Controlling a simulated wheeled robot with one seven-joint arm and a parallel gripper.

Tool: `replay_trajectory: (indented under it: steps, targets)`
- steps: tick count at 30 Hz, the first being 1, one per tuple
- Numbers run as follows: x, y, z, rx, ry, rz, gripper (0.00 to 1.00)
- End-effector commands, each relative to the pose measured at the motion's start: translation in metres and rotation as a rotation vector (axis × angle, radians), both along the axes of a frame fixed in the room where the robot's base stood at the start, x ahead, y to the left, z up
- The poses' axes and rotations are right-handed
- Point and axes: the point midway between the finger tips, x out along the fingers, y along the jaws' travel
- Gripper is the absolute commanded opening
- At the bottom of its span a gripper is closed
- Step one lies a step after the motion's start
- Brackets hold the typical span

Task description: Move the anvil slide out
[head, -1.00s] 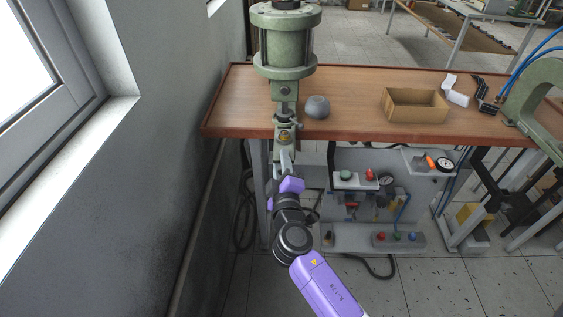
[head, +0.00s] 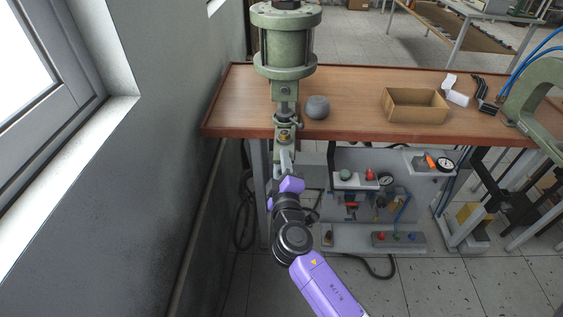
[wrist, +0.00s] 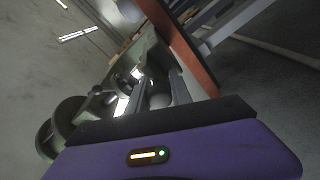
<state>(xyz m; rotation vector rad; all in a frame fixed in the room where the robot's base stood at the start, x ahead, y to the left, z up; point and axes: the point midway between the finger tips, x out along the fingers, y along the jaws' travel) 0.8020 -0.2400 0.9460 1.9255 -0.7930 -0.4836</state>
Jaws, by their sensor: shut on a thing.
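The green pneumatic press (head: 285,45) stands at the left front of the wooden bench, its cylinder upright above a narrow frame. The anvil slide (head: 284,135) is low on the press at the bench's front edge, with a brass-coloured part showing there. My gripper (head: 285,150) reaches up to it from below and in front, its fingers shut on the slide. The wrist view also shows my gripper (wrist: 152,90) with its two fingers against the press. The exact contact is small and partly hidden by the fingers.
A grey round object (head: 318,107) sits just right of the press. An open cardboard box (head: 415,106) is farther right on the bench (head: 350,85). A wall with a window is close on the left. A valve panel (head: 370,195) is below the bench.

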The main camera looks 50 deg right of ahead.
Motion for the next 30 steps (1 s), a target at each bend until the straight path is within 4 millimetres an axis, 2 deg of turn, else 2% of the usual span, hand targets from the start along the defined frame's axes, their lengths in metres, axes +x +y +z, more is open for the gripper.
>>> replay_trajectory:
  steps: [13,16,20,24,30]
  targets:
    - [0.0,0.001,0.001,0.001,-0.003,0.0,0.0]
    - [-0.004,0.007,-0.001,0.001,-0.003,0.003,0.0]
    - [-0.021,0.031,-0.005,0.002,-0.004,0.007,0.0]
    - [-0.045,0.063,-0.006,0.002,-0.004,0.009,0.0]
    - [-0.07,0.095,-0.003,0.001,-0.003,0.008,0.0]
